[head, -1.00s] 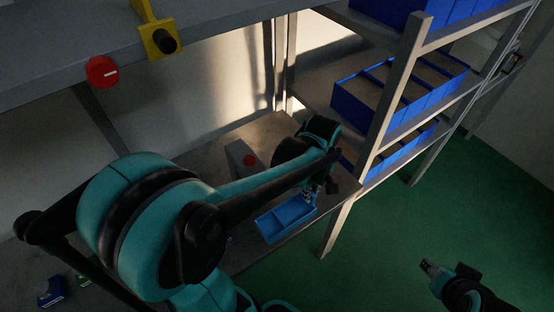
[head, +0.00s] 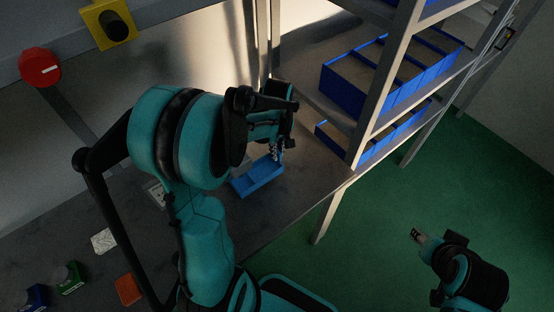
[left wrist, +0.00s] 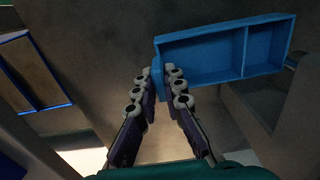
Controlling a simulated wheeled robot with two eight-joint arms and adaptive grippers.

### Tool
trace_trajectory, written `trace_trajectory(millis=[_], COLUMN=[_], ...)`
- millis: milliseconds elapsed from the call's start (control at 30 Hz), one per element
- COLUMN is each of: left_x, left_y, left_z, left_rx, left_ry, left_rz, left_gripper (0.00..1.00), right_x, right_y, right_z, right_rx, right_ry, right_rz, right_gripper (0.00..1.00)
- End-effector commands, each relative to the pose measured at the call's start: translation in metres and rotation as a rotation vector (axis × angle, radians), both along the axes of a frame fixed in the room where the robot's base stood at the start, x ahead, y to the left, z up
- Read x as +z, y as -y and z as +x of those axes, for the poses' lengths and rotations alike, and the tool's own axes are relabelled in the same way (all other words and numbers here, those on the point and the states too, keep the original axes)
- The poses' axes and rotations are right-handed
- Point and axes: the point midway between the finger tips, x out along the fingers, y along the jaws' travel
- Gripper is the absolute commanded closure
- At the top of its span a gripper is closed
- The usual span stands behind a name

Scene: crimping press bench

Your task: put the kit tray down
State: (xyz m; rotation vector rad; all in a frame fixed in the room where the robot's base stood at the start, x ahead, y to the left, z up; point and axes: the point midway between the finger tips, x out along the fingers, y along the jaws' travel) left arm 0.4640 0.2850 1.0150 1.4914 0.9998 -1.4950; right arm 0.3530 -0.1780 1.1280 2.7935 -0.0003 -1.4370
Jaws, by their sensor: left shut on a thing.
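The kit tray (head: 258,181) is a blue, shallow tray at the right end of the grey bench in the head view. In the left wrist view the tray (left wrist: 205,58) shows two compartments, both empty. My left gripper (head: 279,152) is shut on the tray's wall, and its fingertips (left wrist: 160,78) meet the tray's near corner in the left wrist view. The tray looks close to the bench top, but I cannot tell whether it touches. My right gripper (head: 417,236) is over the green floor, away from the bench; its finger opening is too small to tell.
A shelf rack with blue bins (head: 345,92) stands right of the bench (head: 300,195). Green (head: 70,278), blue (head: 35,297) and red (head: 128,289) items lie at the bench's left. A red button (head: 40,68) and a yellow fixture (head: 108,25) are above. Bare bench surrounds the tray.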

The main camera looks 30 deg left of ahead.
Motion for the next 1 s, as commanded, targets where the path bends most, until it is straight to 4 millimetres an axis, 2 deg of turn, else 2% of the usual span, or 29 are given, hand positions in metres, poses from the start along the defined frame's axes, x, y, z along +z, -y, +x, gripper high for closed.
trace_trajectory(millis=[300,667,700,767,1000], left_x=[-0.040,-0.043,-0.043,-0.042,-0.042], left_y=[0.000,0.000,0.000,0.000,0.000], left_z=[0.000,0.000,0.000,0.000,0.000], left_rx=[0.000,0.000,0.000,0.000,0.000], left_ry=[0.000,0.000,0.000,0.000,0.000], left_rz=[0.000,0.000,0.000,0.000,0.000], left_gripper=[1.00,1.00,0.83,0.70,0.70], right_x=[-0.012,-0.015,-0.015,-0.014,-0.014], right_y=[0.000,0.000,0.000,0.000,0.000], right_z=[0.000,0.000,0.000,0.000,0.000], right_rx=[0.000,0.000,0.000,0.000,0.000], right_ry=[0.000,0.000,0.000,0.000,0.000], right_rz=[0.000,0.000,0.000,0.000,0.000], right_gripper=[0.60,0.60,0.60,0.60,0.60])
